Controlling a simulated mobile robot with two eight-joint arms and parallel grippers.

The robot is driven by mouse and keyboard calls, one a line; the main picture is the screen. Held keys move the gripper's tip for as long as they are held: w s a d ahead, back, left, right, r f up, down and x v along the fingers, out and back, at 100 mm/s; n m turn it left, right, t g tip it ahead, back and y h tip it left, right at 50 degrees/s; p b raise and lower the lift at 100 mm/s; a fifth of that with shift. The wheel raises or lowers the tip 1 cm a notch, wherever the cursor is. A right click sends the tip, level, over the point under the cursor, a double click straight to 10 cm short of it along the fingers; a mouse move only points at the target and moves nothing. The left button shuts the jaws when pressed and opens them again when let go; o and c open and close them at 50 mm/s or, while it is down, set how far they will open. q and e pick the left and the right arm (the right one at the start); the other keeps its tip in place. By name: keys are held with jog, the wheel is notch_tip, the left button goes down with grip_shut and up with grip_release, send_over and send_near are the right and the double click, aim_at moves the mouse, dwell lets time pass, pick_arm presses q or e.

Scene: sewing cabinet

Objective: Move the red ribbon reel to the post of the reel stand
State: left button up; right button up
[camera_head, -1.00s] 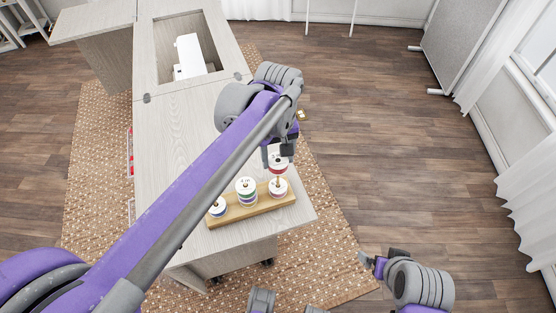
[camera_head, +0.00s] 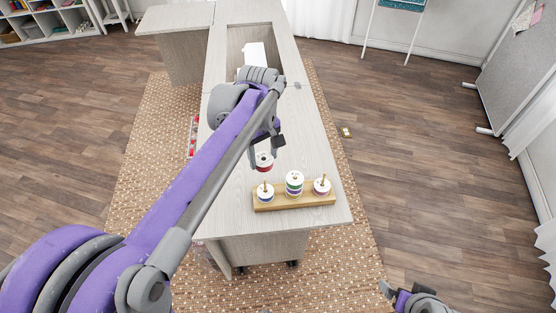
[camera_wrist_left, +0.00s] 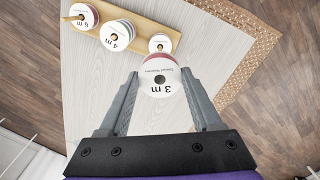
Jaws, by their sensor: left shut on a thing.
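My left gripper (camera_head: 262,157) is shut on the red ribbon reel (camera_head: 264,163). The reel has a white top; in the left wrist view its top, marked "3 m" (camera_wrist_left: 160,86), shows between the two fingers. In the head view it appears just behind the left end of the wooden reel stand (camera_head: 294,199), apart from it. The stand's left (camera_head: 265,193), middle (camera_head: 294,184) and right (camera_head: 322,187) posts each carry reels, with the middle stack tallest. My right gripper (camera_head: 386,289) is low at the right, away from the stand; its finger opening is too small to tell.
The stand rests near the front end of a pale wooden cabinet top (camera_head: 300,130). A white machine (camera_head: 256,55) sits in the cabinet's recess. Red items (camera_head: 193,135) show at the cabinet's left side. The top behind the stand is mostly clear. A small yellowish object (camera_head: 345,132) lies on the floor.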

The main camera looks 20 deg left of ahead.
pick_arm(q)
jog(key=shift+a+f, duration=0.1)
jog(key=shift+a, duration=0.1)
notch_tip(320, 180, down, 5)
jog(key=b, duration=0.3)
jog(key=shift+r, duration=0.2)
jog(key=shift+w+d+f, duration=0.1)
jog(key=shift+f, duration=0.1)
jog(key=shift+f+b, duration=0.5)
jog(key=shift+b, duration=0.05)
jog(key=shift+f+b, duration=1)
jog(key=shift+f, duration=0.6)
